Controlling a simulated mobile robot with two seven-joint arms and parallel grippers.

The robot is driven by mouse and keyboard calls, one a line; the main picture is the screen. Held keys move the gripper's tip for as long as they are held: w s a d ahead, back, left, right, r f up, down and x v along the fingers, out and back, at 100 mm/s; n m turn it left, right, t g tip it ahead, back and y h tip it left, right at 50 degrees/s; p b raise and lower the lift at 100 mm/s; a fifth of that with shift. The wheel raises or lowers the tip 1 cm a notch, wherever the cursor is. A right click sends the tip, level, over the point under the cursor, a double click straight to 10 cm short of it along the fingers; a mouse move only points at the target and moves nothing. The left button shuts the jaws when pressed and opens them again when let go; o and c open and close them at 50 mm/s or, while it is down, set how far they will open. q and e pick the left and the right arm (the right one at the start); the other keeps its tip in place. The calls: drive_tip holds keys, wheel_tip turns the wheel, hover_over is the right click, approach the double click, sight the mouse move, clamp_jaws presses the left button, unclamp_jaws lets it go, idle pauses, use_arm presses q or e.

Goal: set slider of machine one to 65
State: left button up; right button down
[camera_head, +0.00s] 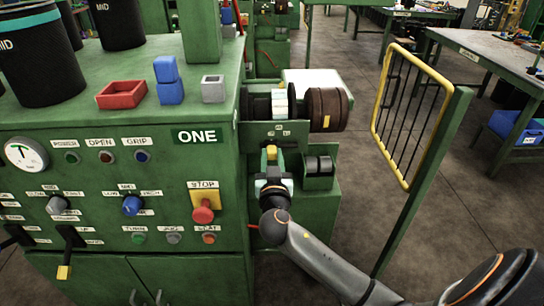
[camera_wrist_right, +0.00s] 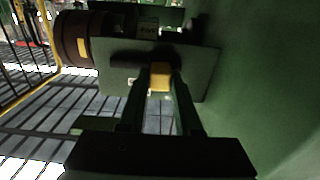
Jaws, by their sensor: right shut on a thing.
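Machine one (camera_head: 196,161) is the green machine with the "ONE" label on its front. The slider's yellow knob (camera_head: 271,152) stands at a green plate (camera_head: 260,131) on the machine's right side. My right gripper (camera_head: 271,166) is at the knob, its arm coming from the lower right. In the right wrist view the yellow knob (camera_wrist_right: 159,76) sits between the two fingertips of my right gripper (camera_wrist_right: 160,80), which is shut on it. The slot and scale are mostly hidden, and I cannot read the setting. My left gripper is not in view.
A brown drum (camera_head: 328,109) is just behind the plate. A yellow-framed guard (camera_head: 405,180) on a green post stands right of my right arm. The front panel holds a red stop button (camera_head: 203,211), knobs and black levers. A red tray (camera_head: 122,94) and blue blocks sit on top.

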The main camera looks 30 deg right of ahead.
drive_tip(key=shift+s+d+f+b, duration=0.1)
drive_tip(key=shift+s+d+b, duration=0.15)
drive_tip(key=shift+d+b, duration=0.15)
drive_tip(key=shift+s+d, duration=0.2)
drive_tip(key=shift+d, duration=0.2)
drive_tip(key=shift+s+d, duration=0.1)
drive_tip(key=shift+d, duration=0.05)
drive_tip(key=c, duration=0.6)
unclamp_jaws()
